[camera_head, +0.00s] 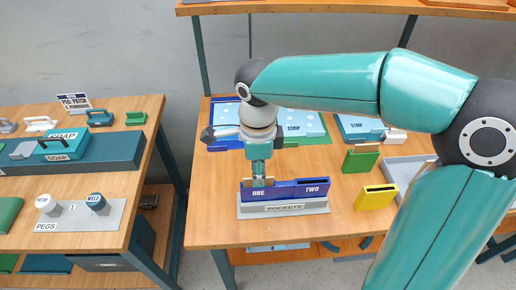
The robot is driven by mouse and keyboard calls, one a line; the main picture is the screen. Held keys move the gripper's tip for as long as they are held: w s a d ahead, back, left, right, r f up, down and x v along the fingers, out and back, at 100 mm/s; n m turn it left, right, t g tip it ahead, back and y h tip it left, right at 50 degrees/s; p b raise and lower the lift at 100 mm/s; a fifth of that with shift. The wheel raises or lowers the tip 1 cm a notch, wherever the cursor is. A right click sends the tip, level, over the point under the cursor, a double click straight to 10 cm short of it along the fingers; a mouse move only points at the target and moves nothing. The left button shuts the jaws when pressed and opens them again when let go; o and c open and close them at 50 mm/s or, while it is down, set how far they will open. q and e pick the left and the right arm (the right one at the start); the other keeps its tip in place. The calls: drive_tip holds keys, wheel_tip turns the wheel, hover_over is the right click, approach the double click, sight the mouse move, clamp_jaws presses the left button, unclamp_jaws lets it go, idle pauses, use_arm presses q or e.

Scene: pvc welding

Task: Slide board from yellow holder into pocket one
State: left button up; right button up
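The blue pockets block (285,191) stands on a grey base near the front of the right-hand table, with pocket ONE on the left and pocket TWO on the right. My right gripper (259,177) points straight down over pocket ONE. A small tan board (259,183) shows between its fingertips, at the top opening of pocket ONE; how deep it sits is hidden. The fingers are close together on it. The yellow holder (375,197) stands to the right of the block, and its top slot looks empty. My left gripper is not in view.
A green holder (361,159) with a tan edge on top stands behind the yellow one. Blue strip blocks (300,123) and a grey tray (408,172) lie farther back and right. A second table (20,135) with soap and pegs stands left, across a gap.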

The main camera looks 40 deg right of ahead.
wheel_tip(320, 180, up, 11)
drive_tip(key=shift+f, duration=0.2)
idle(0.8)
